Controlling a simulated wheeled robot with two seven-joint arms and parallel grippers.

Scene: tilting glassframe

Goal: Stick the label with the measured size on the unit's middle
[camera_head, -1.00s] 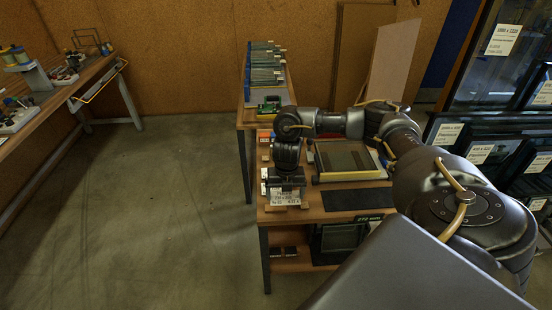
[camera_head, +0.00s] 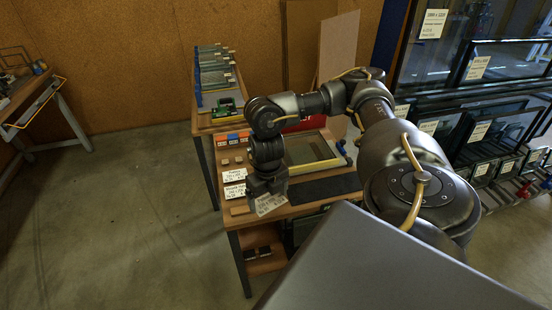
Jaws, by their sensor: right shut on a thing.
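My right gripper (camera_head: 267,189) points down over the left front part of the wooden bench. It is shut on a white label (camera_head: 269,205) with dark print, too small to read. The label hangs tilted below the fingers, in front of the bench edge or just above it; I cannot tell which. Several dark-framed glass units (camera_head: 478,62) with white labels stand at the right. I cannot tell which unit the held label belongs to. My left gripper is out of view.
Another bench (camera_head: 35,95) is at the far left. The floor (camera_head: 120,210) between them is clear.

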